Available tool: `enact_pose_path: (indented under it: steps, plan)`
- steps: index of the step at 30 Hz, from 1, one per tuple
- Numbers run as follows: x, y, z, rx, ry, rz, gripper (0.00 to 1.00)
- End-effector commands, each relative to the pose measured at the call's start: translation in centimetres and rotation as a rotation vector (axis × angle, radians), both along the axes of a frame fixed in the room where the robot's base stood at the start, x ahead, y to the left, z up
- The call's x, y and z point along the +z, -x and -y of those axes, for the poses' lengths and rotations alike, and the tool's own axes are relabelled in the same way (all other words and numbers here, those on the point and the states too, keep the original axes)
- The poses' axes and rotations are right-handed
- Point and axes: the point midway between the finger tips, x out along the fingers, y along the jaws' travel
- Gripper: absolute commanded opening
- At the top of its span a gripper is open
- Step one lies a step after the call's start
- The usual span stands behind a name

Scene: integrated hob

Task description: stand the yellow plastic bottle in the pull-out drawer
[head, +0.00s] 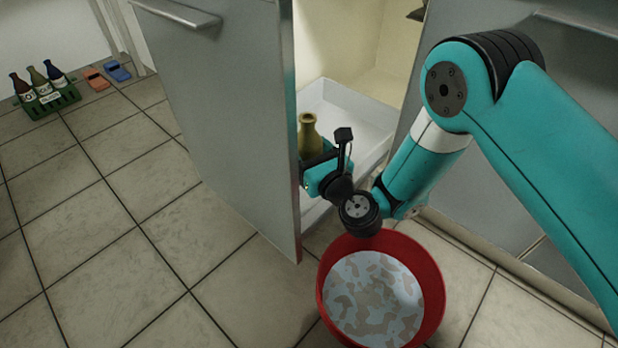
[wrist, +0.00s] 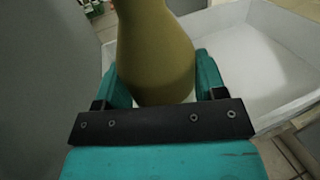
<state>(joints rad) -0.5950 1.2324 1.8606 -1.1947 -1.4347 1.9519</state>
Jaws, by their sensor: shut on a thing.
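The yellow bottle (head: 309,137) is upright between the fingers of my gripper (head: 317,170), next to the inner side of the grey front panel. My gripper is shut on it. In the wrist view the bottle (wrist: 155,55) fills the space between the two teal fingers (wrist: 155,90). The white pull-out drawer (head: 345,107) is extended behind and to the right of the bottle; its visible floor is empty. The drawer (wrist: 265,60) also shows to the right of the bottle in the wrist view. Whether the bottle's base touches the drawer is hidden.
A red bucket (head: 435,290) with patchy pale contents stands on the tiles below my arm. The tall grey panel (head: 225,100) stands close left of my gripper. A green crate (head: 50,103) with bottles and orange and blue shoes (head: 96,79) are far left.

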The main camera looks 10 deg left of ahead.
Motion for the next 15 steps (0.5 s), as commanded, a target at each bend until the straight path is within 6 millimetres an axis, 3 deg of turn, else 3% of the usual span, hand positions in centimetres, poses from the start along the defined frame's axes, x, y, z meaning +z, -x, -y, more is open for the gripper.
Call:
enact_pose_path:
  steps: [9,15]
  plan:
    - [-4.1,0.0,0.0,0.000,0.000,0.001,0.26]
    - [-4.1,0.0,0.0,0.000,0.000,0.001,0.26]
